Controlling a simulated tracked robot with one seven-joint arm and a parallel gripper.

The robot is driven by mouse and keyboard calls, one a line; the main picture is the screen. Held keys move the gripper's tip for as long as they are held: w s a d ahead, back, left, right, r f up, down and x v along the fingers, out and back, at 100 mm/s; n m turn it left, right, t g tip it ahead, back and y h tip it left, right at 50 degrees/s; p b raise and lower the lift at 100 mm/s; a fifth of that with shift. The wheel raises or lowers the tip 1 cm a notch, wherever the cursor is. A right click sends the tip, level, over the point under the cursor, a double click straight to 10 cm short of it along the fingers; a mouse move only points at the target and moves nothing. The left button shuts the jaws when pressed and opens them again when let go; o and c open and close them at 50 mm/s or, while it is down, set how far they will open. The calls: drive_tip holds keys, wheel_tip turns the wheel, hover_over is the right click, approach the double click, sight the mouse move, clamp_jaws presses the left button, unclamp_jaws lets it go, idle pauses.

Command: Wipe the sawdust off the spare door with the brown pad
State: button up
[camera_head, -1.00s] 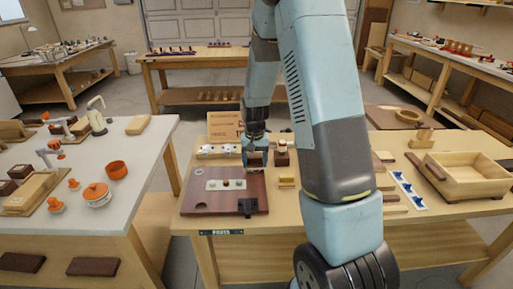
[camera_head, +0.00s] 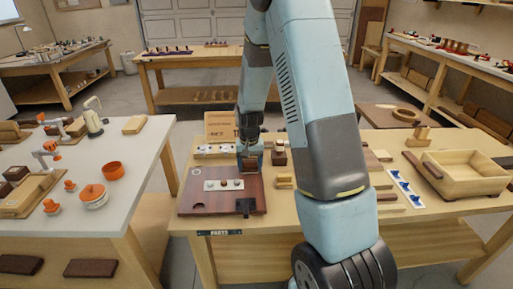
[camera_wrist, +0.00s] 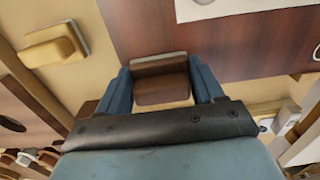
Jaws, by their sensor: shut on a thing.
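The spare door (camera_head: 193,191) is a dark reddish-brown panel lying flat on the middle bench. My gripper (camera_head: 249,166) is at the door's far right corner. In the wrist view my gripper (camera_wrist: 162,84) is shut on the brown pad (camera_wrist: 162,90), which sits between its blue fingers. The door (camera_wrist: 150,30) fills the upper part of that view, close beyond the pad. I cannot tell whether the pad touches the door. I cannot make out sawdust.
White fittings (camera_head: 214,150) and a cardboard box (camera_head: 219,125) stand behind the door. A wooden tray (camera_head: 462,189) is farther right.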

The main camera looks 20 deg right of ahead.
drive_tip(key=shift+s+d, duration=0.1)
drive_tip(key=shift+d, duration=0.3)
drive_tip(key=shift+r, duration=4)
drive_tip(key=o, duration=0.7)
drive_tip(key=c, duration=0.6)
